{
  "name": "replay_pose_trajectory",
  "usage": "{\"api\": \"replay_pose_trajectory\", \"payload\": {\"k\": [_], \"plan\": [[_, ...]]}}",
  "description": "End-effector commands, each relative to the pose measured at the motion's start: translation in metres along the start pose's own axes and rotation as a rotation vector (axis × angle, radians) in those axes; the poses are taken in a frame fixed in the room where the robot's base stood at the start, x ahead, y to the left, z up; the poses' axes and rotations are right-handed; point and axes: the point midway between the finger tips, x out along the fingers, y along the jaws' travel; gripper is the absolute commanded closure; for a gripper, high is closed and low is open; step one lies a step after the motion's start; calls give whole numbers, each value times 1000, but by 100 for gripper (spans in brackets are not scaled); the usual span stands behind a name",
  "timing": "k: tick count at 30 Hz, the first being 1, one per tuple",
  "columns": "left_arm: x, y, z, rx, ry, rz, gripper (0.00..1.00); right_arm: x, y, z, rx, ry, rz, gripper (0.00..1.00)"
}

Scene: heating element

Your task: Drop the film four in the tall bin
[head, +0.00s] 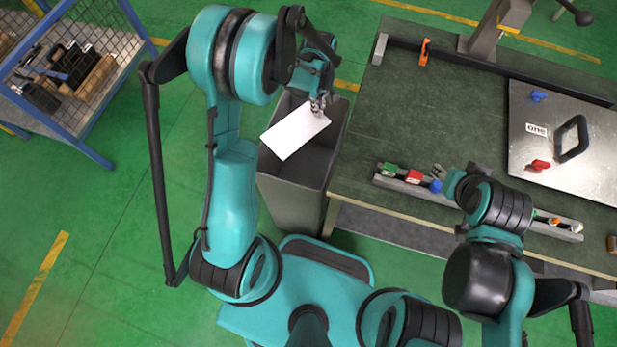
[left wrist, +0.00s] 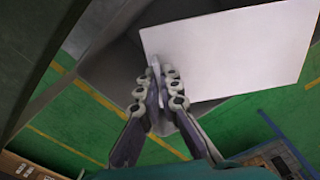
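The film four, a plain white rectangular sheet (head: 292,132), hangs tilted over the mouth of the tall grey bin (head: 290,203) in the head view. My left gripper (head: 319,106) is shut on the sheet's upper right corner. In the left wrist view the fingers (left wrist: 158,85) pinch the edge of the white sheet (left wrist: 230,55), and part of the bin's dark inside shows behind it. My right gripper (head: 440,172) is over the front of the bench, close to a blue knob; its fingers are too small to read.
The dark green workbench (head: 400,110) stands right beside the bin. A grey rail (head: 415,190) with coloured pieces runs along its front edge. A metal plate marked ONE (head: 590,160) lies on the right. A blue mesh cage (head: 85,60) is at the upper left.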

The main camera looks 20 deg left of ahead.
Motion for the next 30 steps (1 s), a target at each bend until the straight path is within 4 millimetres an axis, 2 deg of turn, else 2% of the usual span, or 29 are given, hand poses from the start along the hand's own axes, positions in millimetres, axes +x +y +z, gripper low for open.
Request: {"api": "replay_pose_trajectory", "payload": {"k": [3,9,19,21,22,30], "plan": [[19,0,0,1,0,0,100,11,0,8,0,0,0,60],[39,0,0,2,0,0,100,22,0,16,0,0,0,60],[41,0,0,2,0,0,100,22,0,16,0,0,0,60],[41,0,0,2,0,0,78,22,0,16,0,0,0,60],[41,0,0,3,0,0,71,22,0,16,0,0,0,60],[41,0,0,3,0,0,71,22,0,16,0,0,0,60]]}}
